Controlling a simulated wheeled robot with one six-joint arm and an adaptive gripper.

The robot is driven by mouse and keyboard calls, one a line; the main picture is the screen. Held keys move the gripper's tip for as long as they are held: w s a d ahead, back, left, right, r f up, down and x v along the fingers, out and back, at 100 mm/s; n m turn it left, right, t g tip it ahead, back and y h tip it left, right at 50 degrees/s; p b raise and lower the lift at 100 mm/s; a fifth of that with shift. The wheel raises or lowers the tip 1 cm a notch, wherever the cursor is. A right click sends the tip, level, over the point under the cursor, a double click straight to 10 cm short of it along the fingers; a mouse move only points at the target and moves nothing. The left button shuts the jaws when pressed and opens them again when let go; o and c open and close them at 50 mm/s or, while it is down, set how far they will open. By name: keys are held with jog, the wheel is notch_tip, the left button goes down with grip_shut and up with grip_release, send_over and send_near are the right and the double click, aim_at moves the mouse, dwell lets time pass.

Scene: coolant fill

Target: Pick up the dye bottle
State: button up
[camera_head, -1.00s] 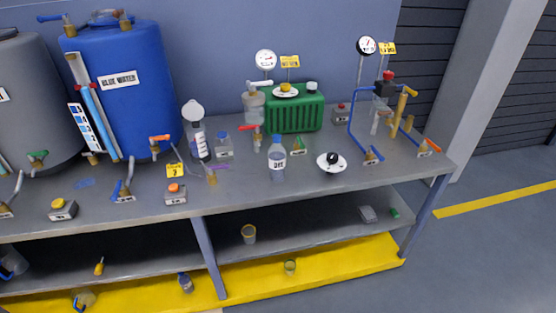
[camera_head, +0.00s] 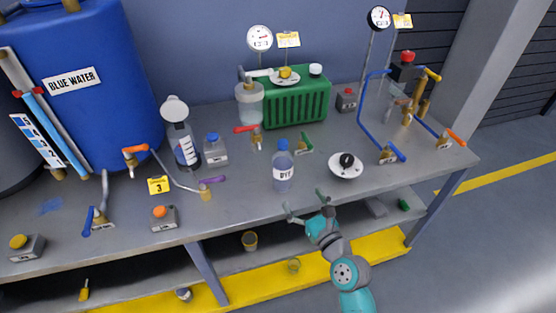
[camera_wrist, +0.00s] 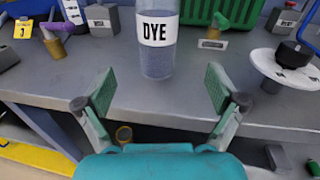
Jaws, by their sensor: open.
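The dye bottle (camera_head: 283,168) stands upright near the front edge of the bench, with a blue cap and a white label reading DYE. In the wrist view the dye bottle (camera_wrist: 157,50) stands ahead of my gripper, roughly centred between the fingers, its top cut off by the frame. My gripper (camera_head: 305,200) is open and empty, in front of the bench edge and short of the bottle. In the wrist view the two green finger pads of my gripper (camera_wrist: 165,92) are spread wide and do not touch the bottle.
A white round dish with a black knob (camera_head: 346,166) sits right of the bottle. A green radiator box (camera_head: 297,105) stands behind it. The bench's front edge lies below my fingers.

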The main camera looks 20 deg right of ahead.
aim_at(285, 146)
jog(key=shift+m, duration=0.3)
jog(key=w, duration=0.6)
jog(key=shift+w+a+r, duration=0.2)
jog(key=shift+a+r, duration=0.2)
jog(key=shift+w+a+r, duration=0.1)
jog(key=shift+w+a, duration=0.1)
jog(key=shift+w, duration=0.75)
jog(key=shift+w+a, duration=0.25)
jog(key=shift+w, duration=0.65)
jog(key=shift+w+a+r, duration=0.1)
jog(key=shift+w+a, duration=0.1)
jog(key=shift+w, duration=0.75)
jog(key=c, duration=1.7)
jog(key=shift+o, duration=0.2)
notch_tip(285, 146, up, 10)
